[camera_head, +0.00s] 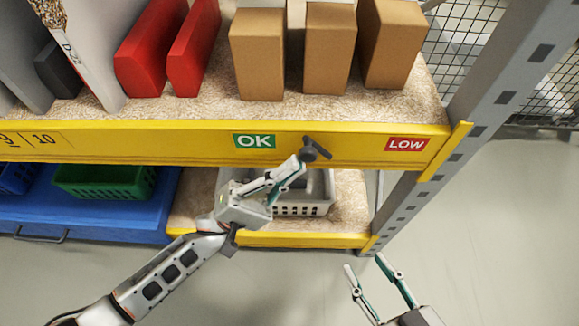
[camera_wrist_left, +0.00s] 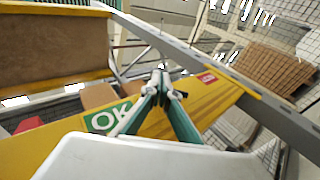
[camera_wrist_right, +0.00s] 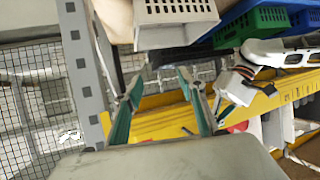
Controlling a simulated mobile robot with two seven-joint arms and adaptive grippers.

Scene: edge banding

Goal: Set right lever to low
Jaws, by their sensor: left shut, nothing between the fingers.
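The dark right lever (camera_head: 318,147) is on the yellow shelf beam (camera_head: 350,147), between the green OK label (camera_head: 254,141) and the red LOW label (camera_head: 407,144). Its short arm points right and slightly down, nearer OK than LOW. My left gripper (camera_head: 299,164) is shut and empty, with its tips just below and left of the lever; contact cannot be told. The left wrist view shows its closed fingers (camera_wrist_left: 160,78) between the OK label (camera_wrist_left: 108,118) and LOW label (camera_wrist_left: 207,79). My right gripper (camera_head: 364,262) is open and empty, low in front of the rack.
Brown boxes (camera_head: 330,45) and red bins (camera_head: 193,48) stand on the upper shelf. A grey basket (camera_head: 302,209) sits on the lower shelf behind my left gripper. The grey rack post (camera_head: 480,118) rises on the right. The floor (camera_head: 500,240) right of the rack is clear.

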